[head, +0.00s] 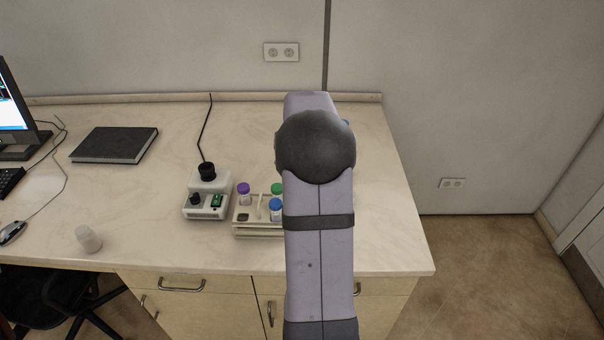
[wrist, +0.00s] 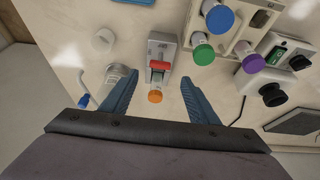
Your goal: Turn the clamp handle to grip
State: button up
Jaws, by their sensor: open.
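In the wrist view, a small grey-white device (wrist: 162,50) with a red handle-like part (wrist: 160,66) lies ahead between my fingers. A round orange piece (wrist: 155,97) is at its near end. I take the red part for the clamp handle, but its setting is too small to read. My gripper (wrist: 158,77) is open with its two blue fingers on either side of the device, and nothing is seen held. I cannot tell the height of the fingertips over it. In the head view my arm hides the device and my gripper.
A rack (head: 258,235) holds capped tubes, including purple (head: 243,188) and blue (head: 275,205). A white instrument with a black knob (head: 207,170) stands left of it. A metal cylinder (wrist: 115,75) is by the left finger. A small translucent cup (head: 89,240) sits near the counter's front edge.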

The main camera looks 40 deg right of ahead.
jog(key=shift+p+x, duration=1.4)
jog(key=shift+x, duration=2.3)
jog(key=shift+c, duration=0.6)
jog(key=c, duration=0.9)
